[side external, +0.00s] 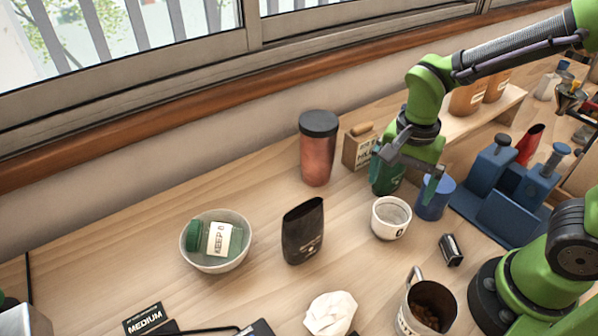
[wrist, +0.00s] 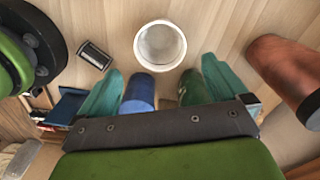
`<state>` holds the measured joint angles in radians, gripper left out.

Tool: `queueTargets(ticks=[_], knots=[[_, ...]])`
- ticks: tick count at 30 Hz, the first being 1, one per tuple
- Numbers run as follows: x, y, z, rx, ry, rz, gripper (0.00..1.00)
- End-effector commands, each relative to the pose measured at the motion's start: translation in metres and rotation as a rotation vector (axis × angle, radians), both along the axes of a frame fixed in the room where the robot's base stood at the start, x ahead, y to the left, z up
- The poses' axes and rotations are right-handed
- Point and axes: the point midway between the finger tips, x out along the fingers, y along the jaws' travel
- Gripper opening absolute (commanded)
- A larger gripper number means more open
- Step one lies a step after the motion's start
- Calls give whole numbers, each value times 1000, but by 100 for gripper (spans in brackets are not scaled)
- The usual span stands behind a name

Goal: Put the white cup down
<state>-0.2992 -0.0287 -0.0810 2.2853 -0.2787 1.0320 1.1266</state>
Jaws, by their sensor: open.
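The white cup (side external: 391,219) stands upright on the wooden table, with a small dark mark on its side. The wrist view shows its round open mouth (wrist: 160,46) just beyond my fingertips. My gripper (side external: 408,174) is open and empty, behind and above the cup in the side view. Its two green fingers (wrist: 161,70) are spread wide, and I see no contact with the cup. A blue cylinder (side external: 435,198) and a dark green container (side external: 386,178) stand close behind the cup, partly covered by my gripper.
A copper tumbler (side external: 316,150) and a black pouch (side external: 303,232) stand left of the cup. A small black-and-silver object (side external: 451,250) lies to its right. A mug of beans (side external: 427,305) and crumpled paper (side external: 330,313) are in front. A bowl (side external: 216,266) stands farther left.

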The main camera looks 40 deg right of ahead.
Motion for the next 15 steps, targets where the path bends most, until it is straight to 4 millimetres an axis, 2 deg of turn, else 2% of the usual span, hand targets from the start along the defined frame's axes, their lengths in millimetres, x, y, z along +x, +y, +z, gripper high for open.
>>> queueTargets(ticks=[5,8,15], knots=[[0,0,17,4,-7,6,100],[-2,-3,30,29,-56,66,100],[-17,-17,85,63,-380,446,100]])
